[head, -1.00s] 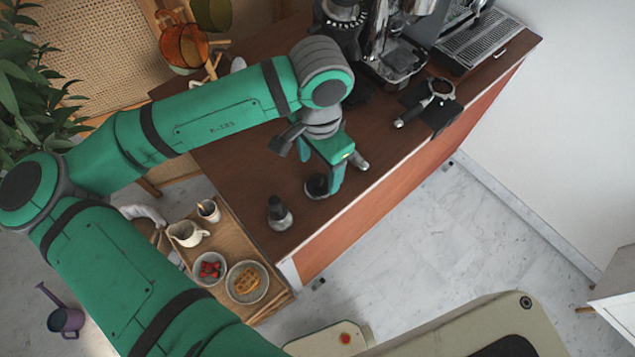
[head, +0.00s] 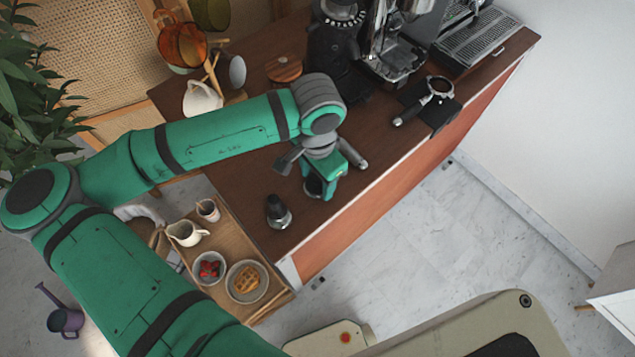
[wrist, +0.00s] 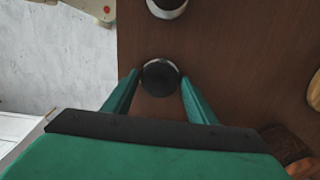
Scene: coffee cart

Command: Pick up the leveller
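The leveller, a round black puck-shaped piece (head: 313,187), stands on the brown cart top near its front edge, partly hidden by my gripper. In the wrist view the leveller (wrist: 160,77) lies between the two green fingertips. My gripper (head: 319,188) is low over the cart top, its fingers on either side of the leveller. In the wrist view my gripper (wrist: 160,76) looks open, with the fingertips close to the leveller's sides. I see no clear contact.
A dark tamper-like tool (head: 279,212) stands left of the leveller; it also shows in the wrist view (wrist: 167,5). A portafilter (head: 436,88) rests on a black mat to the right. A grinder and espresso machine (head: 395,55) stand behind. A wooden tray (head: 225,240) sits at left.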

